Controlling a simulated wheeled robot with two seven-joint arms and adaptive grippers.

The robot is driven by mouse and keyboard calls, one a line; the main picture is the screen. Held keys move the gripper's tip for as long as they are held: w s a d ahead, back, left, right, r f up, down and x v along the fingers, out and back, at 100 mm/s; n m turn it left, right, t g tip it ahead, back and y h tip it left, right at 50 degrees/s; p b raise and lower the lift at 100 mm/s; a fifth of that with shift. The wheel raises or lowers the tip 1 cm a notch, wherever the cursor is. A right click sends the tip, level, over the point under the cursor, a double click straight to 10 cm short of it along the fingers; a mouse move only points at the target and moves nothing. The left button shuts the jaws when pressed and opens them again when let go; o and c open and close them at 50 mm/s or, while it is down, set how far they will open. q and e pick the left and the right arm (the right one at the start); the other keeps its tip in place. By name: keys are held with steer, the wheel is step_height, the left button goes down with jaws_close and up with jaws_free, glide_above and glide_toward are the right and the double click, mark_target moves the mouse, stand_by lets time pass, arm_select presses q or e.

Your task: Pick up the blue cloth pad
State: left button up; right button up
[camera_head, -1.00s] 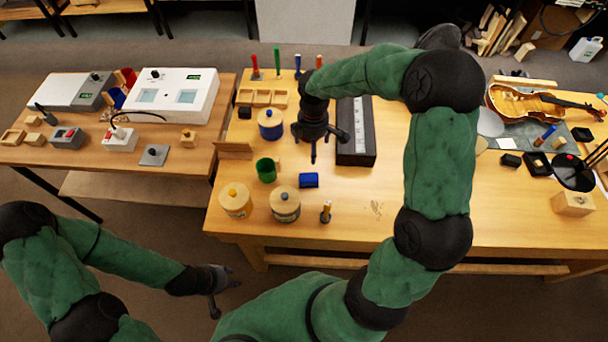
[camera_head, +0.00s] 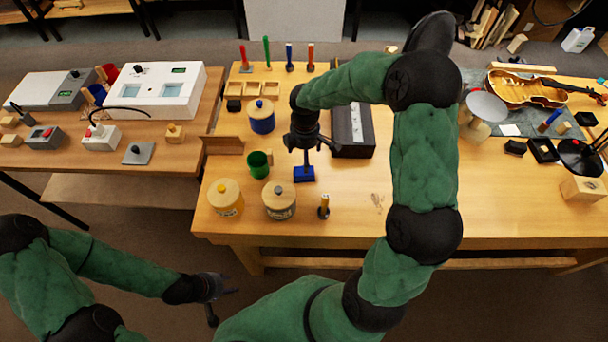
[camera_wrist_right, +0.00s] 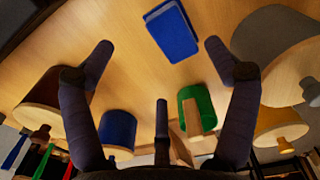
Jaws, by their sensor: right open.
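The blue cloth pad (camera_head: 304,174) lies on the wooden bench (camera_head: 340,215), right of the green mug and behind the grey lidded jar. It shows whole at the top of the right wrist view (camera_wrist_right: 171,30). My right gripper (camera_head: 305,152) points down over the pad and partly overlaps it in the head view. In the wrist view its fingers (camera_wrist_right: 158,50) are spread, with nothing between them, and the pad is just beyond the tips. My left gripper (camera_head: 225,300) is empty, its fingers apart, in front of the bench, away from the pad.
Close to the pad stand the green mug (camera_head: 259,165), a grey lidded jar (camera_head: 279,204), a yellow-knobbed jar (camera_head: 225,202) and a blue jar (camera_head: 262,120). A dark box (camera_head: 353,130) lies behind right. The bench's right front is clear.

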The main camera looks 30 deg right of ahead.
steer(key=shift+f, duration=0.85)
steer(key=f+b, duration=0.1)
steer(key=f, duration=0.2)
steer(key=f+b, duration=0.1)
steer(key=f, duration=0.1)
steer(key=shift+s+a+b, duration=0.25)
steer(key=shift+a+b, duration=0.05)
steer(key=shift+a, duration=0.05)
steer(key=c, duration=1.2)
